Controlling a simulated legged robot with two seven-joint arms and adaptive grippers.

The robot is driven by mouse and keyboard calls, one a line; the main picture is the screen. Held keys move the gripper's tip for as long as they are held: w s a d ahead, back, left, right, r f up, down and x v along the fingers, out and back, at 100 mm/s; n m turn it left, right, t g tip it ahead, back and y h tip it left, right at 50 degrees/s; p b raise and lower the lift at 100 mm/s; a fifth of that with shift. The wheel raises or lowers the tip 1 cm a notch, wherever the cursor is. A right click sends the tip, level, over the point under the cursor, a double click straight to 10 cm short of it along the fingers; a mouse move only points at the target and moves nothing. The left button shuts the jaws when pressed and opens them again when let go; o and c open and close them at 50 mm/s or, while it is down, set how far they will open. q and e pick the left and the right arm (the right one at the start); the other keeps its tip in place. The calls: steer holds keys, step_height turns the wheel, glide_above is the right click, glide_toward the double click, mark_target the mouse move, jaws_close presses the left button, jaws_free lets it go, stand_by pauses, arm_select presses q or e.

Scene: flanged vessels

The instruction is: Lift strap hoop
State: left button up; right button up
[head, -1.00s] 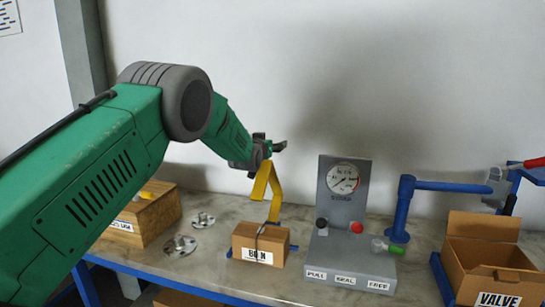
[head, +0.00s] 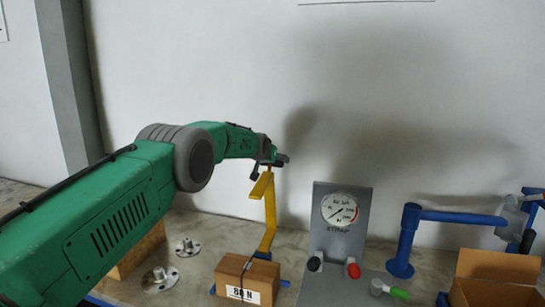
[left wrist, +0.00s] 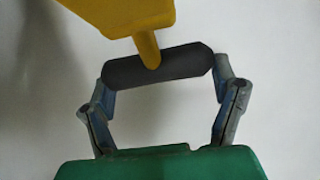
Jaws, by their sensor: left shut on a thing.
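My left gripper (head: 278,160) is raised in front of the wall, above the box, and is shut on the top of the yellow strap hoop (head: 270,218). In the left wrist view the strap hoop (left wrist: 120,14) narrows to a stem at the dark finger pads of the left gripper (left wrist: 157,66). The strap runs down from the gripper, with a bend near its top and another lower down, to a cardboard box (head: 232,273) labelled 80 N. The box appears to rest on the bench. My right gripper is not in view.
A grey gauge panel (head: 322,232) with black and red knobs stands right of the box. Beyond it are a blue post (head: 405,240) with an arm and an open cardboard box (head: 490,268). Metal flanges (head: 160,279) lie to the left. The wall is close behind.

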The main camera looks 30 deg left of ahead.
arm_select(q)
steer(key=shift+s+d+f, duration=0.15)
steer(key=shift+s+f, duration=0.05)
steer(key=shift+f, duration=0.85)
steer(key=o, duration=1.4)
steer(key=shift+o, duration=1.2)
steer(key=shift+w+f, duration=0.15)
steer(key=shift+w, duration=0.3)
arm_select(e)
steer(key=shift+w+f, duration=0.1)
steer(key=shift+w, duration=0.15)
arm_select(q)
steer(key=shift+r, duration=0.2)
steer(key=shift+s+r, duration=0.25)
steer(key=shift+s, duration=0.1)
steer(key=v, duration=1.1)
steer(key=shift+w, duration=0.1)
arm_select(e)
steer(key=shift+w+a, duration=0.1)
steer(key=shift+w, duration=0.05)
